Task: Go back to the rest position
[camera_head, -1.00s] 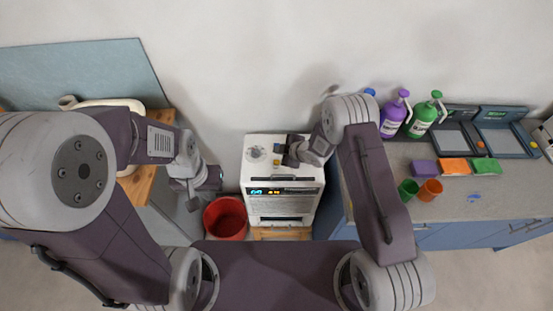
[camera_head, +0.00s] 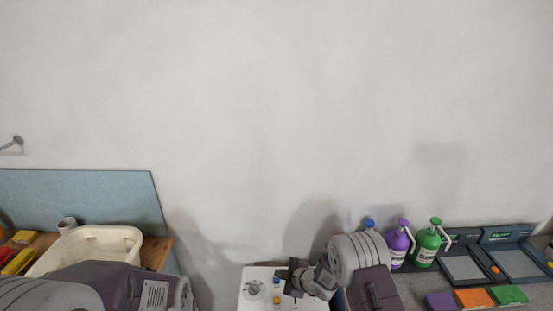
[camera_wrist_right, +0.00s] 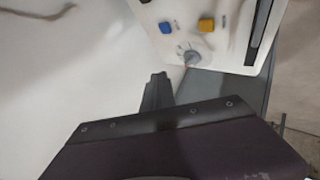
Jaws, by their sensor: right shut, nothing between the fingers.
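My right gripper (camera_head: 291,278) is shut and empty. In the head view it is over the right part of the top of a white machine (camera_head: 254,300). In the right wrist view the shut fingers (camera_wrist_right: 158,90) point toward the white machine (camera_wrist_right: 222,58), which has a dial, a blue button and a yellow button. I cannot tell the exact gap between them. My left arm shows at the lower left, but its gripper is out of the frame.
A cream bin (camera_head: 92,243) stands on a wooden table at left, before a blue-grey board (camera_head: 90,190). At right, a purple bottle (camera_head: 398,243), a green bottle (camera_head: 427,246), trays and coloured sponges (camera_head: 473,298) fill the counter.

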